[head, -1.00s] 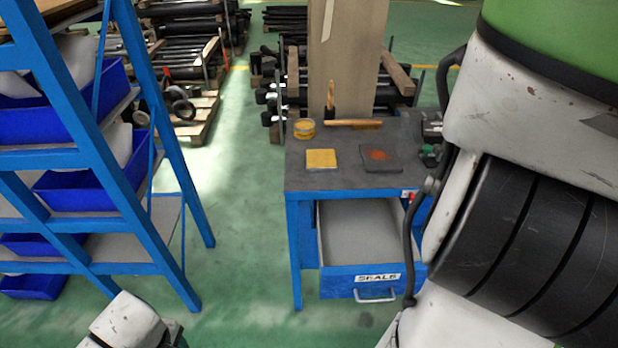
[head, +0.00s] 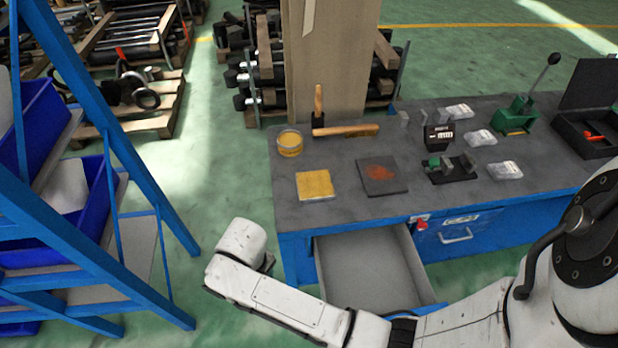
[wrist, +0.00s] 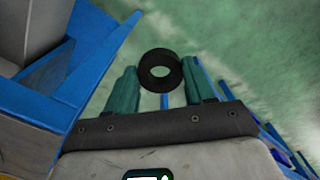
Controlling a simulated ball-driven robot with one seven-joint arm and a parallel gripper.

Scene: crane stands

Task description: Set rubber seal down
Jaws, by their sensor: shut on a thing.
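The rubber seal, a black ring (wrist: 145,72), sits between the two teal fingertips of my gripper (wrist: 160,72) in the wrist view. My gripper is shut on it, and green floor shows beyond. In the head view my arm reaches across in front of the workbench (head: 237,165), left of the open drawer. The seal and fingers cannot be made out there. The open drawer (head: 365,262) has a grey floor that looks empty where visible; my arm hides its front.
Blue shelving (head: 95,225) with bins stands left. Floor between shelving and bench is open.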

